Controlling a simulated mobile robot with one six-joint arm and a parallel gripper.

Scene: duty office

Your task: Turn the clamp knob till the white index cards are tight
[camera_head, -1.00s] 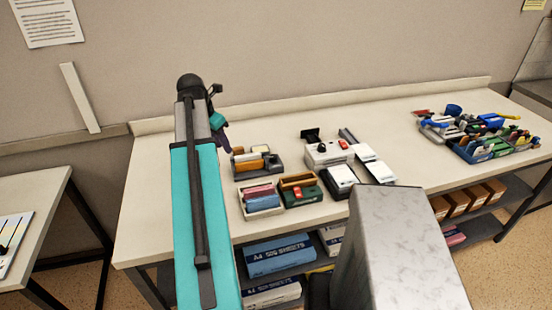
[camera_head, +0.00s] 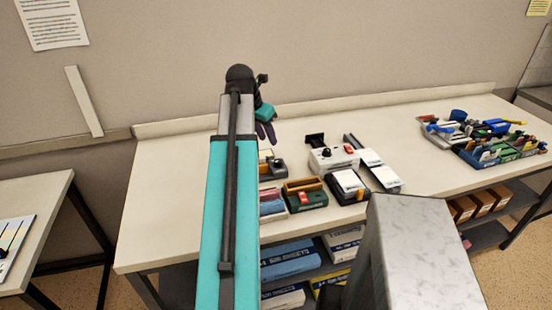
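A white device (camera_head: 340,160) stands on the bench, with a small black knob (camera_head: 326,153) and a red part on it. It may be the clamp, but it is too small to be sure. White card-like stacks lie just in front of it, one on a black holder (camera_head: 348,184) and one to the right (camera_head: 380,172). I cannot tell which are the index cards or how tight they are. My gripper (camera_head: 266,131), with dark purple fingers, is above the bench, left of the white device and apart from it. Its finger opening is not clear.
Trays of tools (camera_head: 490,145) fill the right end. The bench between is clear. Paper packs (camera_head: 290,262) lie on the shelf below.

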